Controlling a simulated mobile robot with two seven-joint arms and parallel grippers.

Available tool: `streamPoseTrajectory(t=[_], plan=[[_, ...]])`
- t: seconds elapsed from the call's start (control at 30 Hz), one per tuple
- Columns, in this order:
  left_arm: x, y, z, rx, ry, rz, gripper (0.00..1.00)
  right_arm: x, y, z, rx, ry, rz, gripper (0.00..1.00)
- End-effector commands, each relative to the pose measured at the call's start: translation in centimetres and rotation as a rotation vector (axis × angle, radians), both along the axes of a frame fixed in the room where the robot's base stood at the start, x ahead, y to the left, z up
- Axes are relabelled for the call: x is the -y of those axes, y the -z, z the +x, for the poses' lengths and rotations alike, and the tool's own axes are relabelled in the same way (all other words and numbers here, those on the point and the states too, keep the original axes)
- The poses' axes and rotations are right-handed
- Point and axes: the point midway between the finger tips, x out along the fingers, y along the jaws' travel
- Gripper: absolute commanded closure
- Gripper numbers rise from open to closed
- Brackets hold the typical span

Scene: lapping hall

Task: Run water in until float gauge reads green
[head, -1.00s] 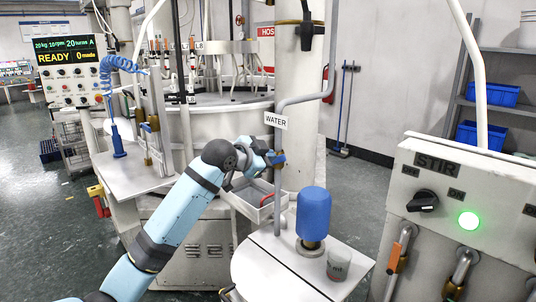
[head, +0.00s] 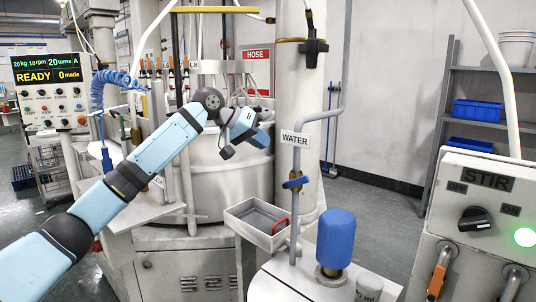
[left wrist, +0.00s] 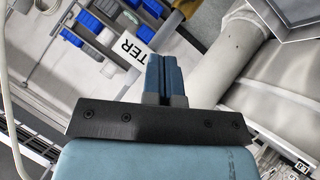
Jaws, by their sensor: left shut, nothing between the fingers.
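The vertical water pipe (head: 296,215) carries a white WATER label (head: 294,138), whose end also shows in the left wrist view (left wrist: 131,48). Below the label is a valve with a blue handle (head: 295,183), lying across the pipe at a slight tilt. My left gripper (head: 265,140) is up and left of the valve, apart from it. In the left wrist view its two blue fingers (left wrist: 166,75) are together with nothing between them. I cannot pick out the float gauge or its reading. My right gripper is not in view.
A grey-white tray (head: 240,221) with a red-handled item is left of the pipe. A blue cylinder (head: 336,237) and a cup (head: 369,288) stand on the white top at right. The STIR panel (head: 490,181) with a green lamp is far right. A large round machine stands behind my arm.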

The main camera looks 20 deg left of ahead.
Motion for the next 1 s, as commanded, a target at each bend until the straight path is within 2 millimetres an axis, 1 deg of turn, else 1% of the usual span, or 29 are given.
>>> streamPoseTrajectory(t=[0.4,0.43,0.53,0.7,1.0], plan=[[5.0,5.3,4.7,0.000,0.002,0.001,1.00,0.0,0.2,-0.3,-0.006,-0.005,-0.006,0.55],[5.3,5.7,4.8,-0.001,0.002,0.002,1.00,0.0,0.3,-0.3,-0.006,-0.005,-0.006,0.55],[5.9,7.1,4.3,0.001,0.002,0.004,1.00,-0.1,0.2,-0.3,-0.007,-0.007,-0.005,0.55],[6.7,8.5,4.1,0.002,0.001,0.003,1.00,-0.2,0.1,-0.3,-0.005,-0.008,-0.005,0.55],[6.9,8.8,4.0,0.002,0.001,0.002,1.00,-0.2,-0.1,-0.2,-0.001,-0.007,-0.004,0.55]])
